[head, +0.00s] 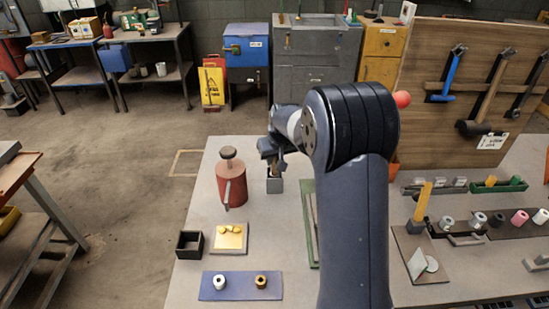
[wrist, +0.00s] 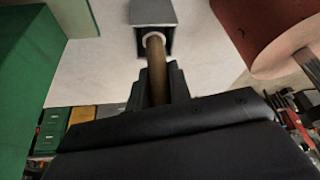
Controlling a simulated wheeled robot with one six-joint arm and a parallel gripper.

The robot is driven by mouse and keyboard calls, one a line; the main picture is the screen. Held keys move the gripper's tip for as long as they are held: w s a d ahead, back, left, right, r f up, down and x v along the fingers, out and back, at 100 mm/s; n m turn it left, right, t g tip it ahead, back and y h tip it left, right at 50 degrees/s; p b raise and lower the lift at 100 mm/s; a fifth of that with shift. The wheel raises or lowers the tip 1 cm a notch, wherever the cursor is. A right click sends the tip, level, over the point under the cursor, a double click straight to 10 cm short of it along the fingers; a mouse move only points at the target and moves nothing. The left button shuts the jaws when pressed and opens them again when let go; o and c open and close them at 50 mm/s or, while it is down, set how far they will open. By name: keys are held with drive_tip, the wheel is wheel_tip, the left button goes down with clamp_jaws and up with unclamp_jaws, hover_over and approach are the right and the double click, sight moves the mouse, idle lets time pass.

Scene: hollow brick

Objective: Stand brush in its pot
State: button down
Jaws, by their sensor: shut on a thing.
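My gripper (head: 270,150) is shut on the brush (wrist: 156,70), whose brown round handle shows between the jaws in the wrist view. A pale ring is at the brush's far end. The small grey square pot (head: 276,186) stands on the table directly below my gripper. It also shows in the wrist view (wrist: 152,12), with its dark opening around or just behind the brush's far end. I cannot tell how far the brush is inside the pot.
A red can (head: 231,186) with a knobbed top stands close left of the pot. A green-edged tray (head: 308,220) lies to the right. A black open box (head: 189,244), a tray with yellow pieces (head: 229,240) and a blue mat (head: 240,287) are nearer the front.

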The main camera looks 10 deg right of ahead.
drive_tip(key=shift+f, duration=0.35)
drive_tip(key=c, duration=1.2)
unclamp_jaws()
drive_tip(key=shift+r, duration=0.1)
drive_tip(key=b+v, duration=0.1)
drive_tip(key=v, duration=0.9)
drive_tip(key=shift+r, duration=0.3)
drive_tip(key=shift+s, duration=0.15)
